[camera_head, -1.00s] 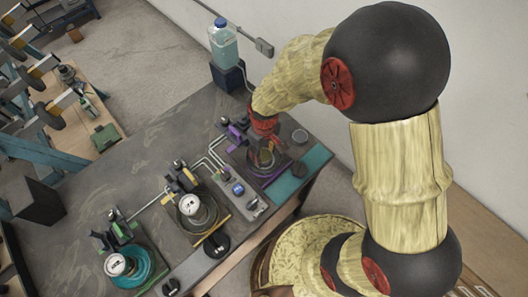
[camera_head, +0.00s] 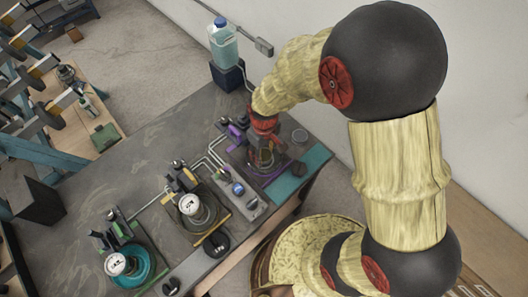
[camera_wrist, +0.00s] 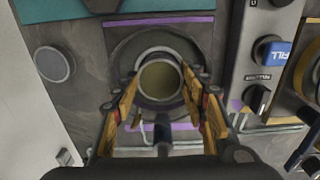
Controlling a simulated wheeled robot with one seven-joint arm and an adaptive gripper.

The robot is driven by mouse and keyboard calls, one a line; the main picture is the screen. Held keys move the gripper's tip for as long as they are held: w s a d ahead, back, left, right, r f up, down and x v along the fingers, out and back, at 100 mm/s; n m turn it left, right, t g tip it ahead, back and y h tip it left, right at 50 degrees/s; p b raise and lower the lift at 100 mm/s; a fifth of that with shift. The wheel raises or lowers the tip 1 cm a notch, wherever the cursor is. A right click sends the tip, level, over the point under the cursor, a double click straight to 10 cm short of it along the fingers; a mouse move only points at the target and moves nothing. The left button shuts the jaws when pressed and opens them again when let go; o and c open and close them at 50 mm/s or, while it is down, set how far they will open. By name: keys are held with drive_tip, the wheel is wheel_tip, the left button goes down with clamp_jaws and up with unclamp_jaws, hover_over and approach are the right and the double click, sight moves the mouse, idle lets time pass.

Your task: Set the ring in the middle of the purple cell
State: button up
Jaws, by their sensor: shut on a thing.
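My gripper (camera_wrist: 161,88) is over the purple cell (camera_wrist: 172,20), which shows purple strips at its far and near edges in the wrist view. The two fingers are closed on the sides of the ring (camera_wrist: 158,55), a round piece with a pale rim. A dull yellowish disc shows through its opening. The ring appears about centred over the dark round seat of the cell. I cannot tell whether it touches the seat. In the head view my gripper (camera_head: 264,150) hides most of the cell (camera_head: 272,180).
A grey control panel (camera_wrist: 240,60) with a blue FILL switch (camera_wrist: 271,50) stands close to the right in the wrist view. Two similar cells with gauges, yellow (camera_head: 222,232) and teal (camera_head: 140,275), lie left in the head view. A bottle (camera_head: 224,45) stands behind.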

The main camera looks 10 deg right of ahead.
drive_tip(key=o, duration=1.4)
wheel_tip(320, 180, up, 12)
drive_tip(key=shift+f, duration=0.1)
idle(0.5)
